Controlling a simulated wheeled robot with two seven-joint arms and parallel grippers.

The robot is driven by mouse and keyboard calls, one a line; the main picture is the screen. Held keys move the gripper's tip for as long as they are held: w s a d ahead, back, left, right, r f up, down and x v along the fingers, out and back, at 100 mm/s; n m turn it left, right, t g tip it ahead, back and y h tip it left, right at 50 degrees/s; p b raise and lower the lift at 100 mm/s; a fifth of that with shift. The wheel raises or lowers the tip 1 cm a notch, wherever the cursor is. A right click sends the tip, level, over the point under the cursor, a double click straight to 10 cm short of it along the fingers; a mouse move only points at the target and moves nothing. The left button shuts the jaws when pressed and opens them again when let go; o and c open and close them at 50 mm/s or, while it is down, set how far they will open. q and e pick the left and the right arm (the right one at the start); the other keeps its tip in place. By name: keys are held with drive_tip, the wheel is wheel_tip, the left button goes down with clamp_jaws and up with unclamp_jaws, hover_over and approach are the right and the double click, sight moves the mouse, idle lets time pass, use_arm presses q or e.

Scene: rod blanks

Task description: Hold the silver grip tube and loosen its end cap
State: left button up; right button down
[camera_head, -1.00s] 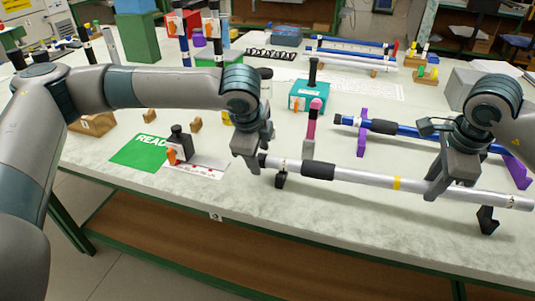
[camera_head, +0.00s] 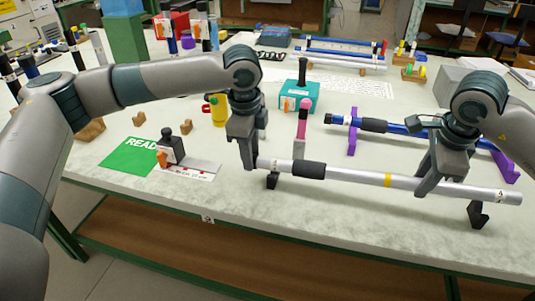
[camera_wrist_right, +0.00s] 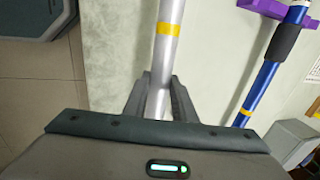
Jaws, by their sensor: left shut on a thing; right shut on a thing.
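The silver grip tube (camera_head: 345,175) lies level across two black stands, with a black foam sleeve (camera_head: 308,169) near its left end and a yellow band (camera_head: 388,180). My left gripper (camera_head: 250,163) points down and is shut at the tube's left end; the end cap there is hidden by the fingers. My right gripper (camera_head: 427,187) is shut on the tube to the right of the yellow band. In the right wrist view the tube (camera_wrist_right: 165,55) runs between the fingers of my right gripper (camera_wrist_right: 158,95).
A blue tube (camera_head: 400,128) lies behind on purple stands (camera_head: 352,130). A teal box (camera_head: 298,95), a pink-topped tool (camera_head: 303,118), a yellow mug (camera_head: 217,108) and a dark bottle (camera_head: 170,145) on a plate stand nearby. The table front (camera_head: 330,215) is clear.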

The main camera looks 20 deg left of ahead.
use_arm(q)
drive_tip(key=shift+w+g, duration=0.15)
drive_tip(key=shift+g, duration=0.65)
drive_tip(key=shift+w+g, duration=0.15)
drive_tip(key=shift+g, duration=0.65)
drive_tip(key=o, duration=1.1)
drive_tip(key=shift+c, duration=0.2)
drive_tip(key=shift+r, duration=0.1)
wheel_tip(320, 180, up, 12)
drive_tip(key=w, duration=0.1)
drive_tip(key=shift+w, duration=0.4)
drive_tip(key=shift+d+f, duration=0.1)
drive_tip(key=shift+f, duration=0.1)
